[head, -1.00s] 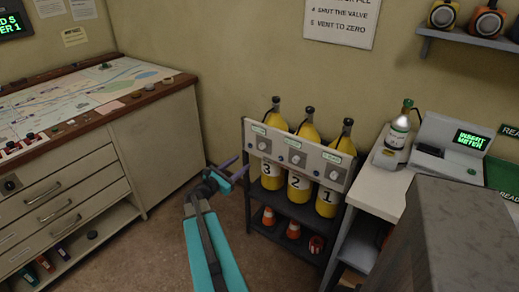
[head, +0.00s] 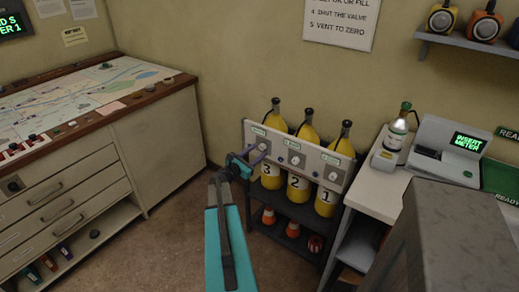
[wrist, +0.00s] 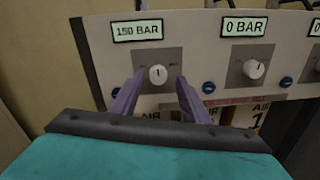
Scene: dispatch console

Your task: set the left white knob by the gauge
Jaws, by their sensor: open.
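The left white knob (wrist: 157,74) sits on a grey square plate on the pale panel (wrist: 190,60), with its mark pointing about straight up. The gauge (wrist: 137,30) above it reads 150 BAR. My gripper (wrist: 160,88) is open, with one purple finger on each side of the knob in the wrist view. The fingers are around or just in front of the knob; I cannot tell whether they touch it. In the head view, my gripper (head: 252,157) is at the left end of the panel and partly covers the left knob's area.
The middle knob (wrist: 253,69) has a 0 BAR gauge (wrist: 245,27) above it. A white table (head: 375,190) stands to the right. Open floor lies to the left.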

